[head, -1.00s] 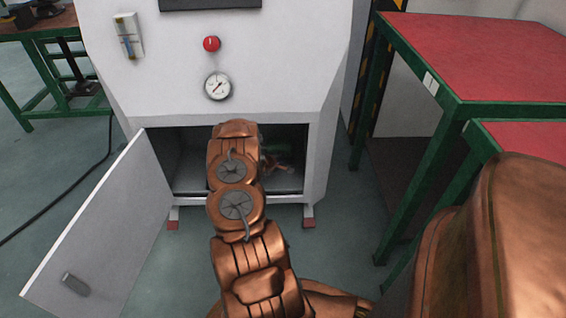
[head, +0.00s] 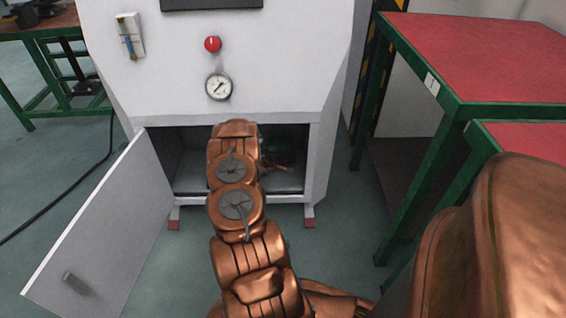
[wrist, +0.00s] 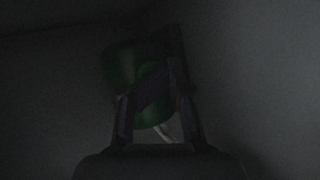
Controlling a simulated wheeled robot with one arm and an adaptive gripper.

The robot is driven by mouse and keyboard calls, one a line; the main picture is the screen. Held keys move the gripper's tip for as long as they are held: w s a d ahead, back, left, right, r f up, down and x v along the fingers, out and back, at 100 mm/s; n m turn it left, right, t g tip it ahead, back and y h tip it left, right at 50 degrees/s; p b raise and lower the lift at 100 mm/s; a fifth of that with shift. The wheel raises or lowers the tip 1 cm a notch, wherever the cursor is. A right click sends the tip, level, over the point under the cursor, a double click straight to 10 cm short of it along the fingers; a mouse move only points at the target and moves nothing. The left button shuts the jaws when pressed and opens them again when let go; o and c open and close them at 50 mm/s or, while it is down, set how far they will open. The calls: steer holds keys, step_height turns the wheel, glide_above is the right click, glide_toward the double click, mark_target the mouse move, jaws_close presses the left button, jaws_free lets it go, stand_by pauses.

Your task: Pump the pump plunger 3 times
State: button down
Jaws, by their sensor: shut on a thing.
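In the wrist view, which is very dark, my gripper (wrist: 155,97) is around part of a dim green rounded body (wrist: 122,66), which appears to be the pump. My gripper is shut on what I take to be the pump plunger, but its outline is hard to make out. A thin pale curved piece (wrist: 161,132) shows between the fingers. In the head view, my arm reaches into the open lower compartment (head: 190,160) of the white machine. It hides the gripper's fingers and most of the pump.
The compartment door (head: 105,225) hangs open at the left. Above the opening are a pressure gauge (head: 219,87) and a red knob (head: 213,44). The compartment walls stand close around my gripper. A red-topped green table (head: 480,58) is at the right.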

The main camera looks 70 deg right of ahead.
steer(key=shift+d+r+p, duration=0.65)
steer(key=shift+d+p, duration=0.15)
steer(key=shift+p, duration=0.15)
steer(key=shift+w+a+p, duration=0.1)
steer(key=shift+a+p, duration=0.05)
steer(key=shift+p, duration=0.15)
steer(key=shift+a+r, duration=0.1)
steer(key=shift+a+p, duration=0.15)
steer(key=shift+p, duration=0.15)
steer(key=shift+w, duration=0.1)
steer(key=shift+a, duration=0.1)
steer(key=shift+s+a+p, duration=0.3)
steer(key=shift+a+p, duration=0.2)
steer(key=shift+a, duration=0.1)
steer(key=shift+s+a+f+p, duration=0.1)
steer(key=shift+s+a+p, duration=0.3)
steer(key=shift+a, duration=0.35)
steer(key=shift+s+a+f+p, duration=0.15)
steer(key=shift+s+a+p, duration=0.25)
steer(key=shift+a, duration=0.3)
steer(key=shift+s+a+f+p, duration=0.1)
steer(key=shift+s+a+p, duration=0.15)
steer(key=shift+a+p, duration=0.35)
steer(key=shift+a+f, duration=0.15)
steer(key=shift+a, duration=0.15)
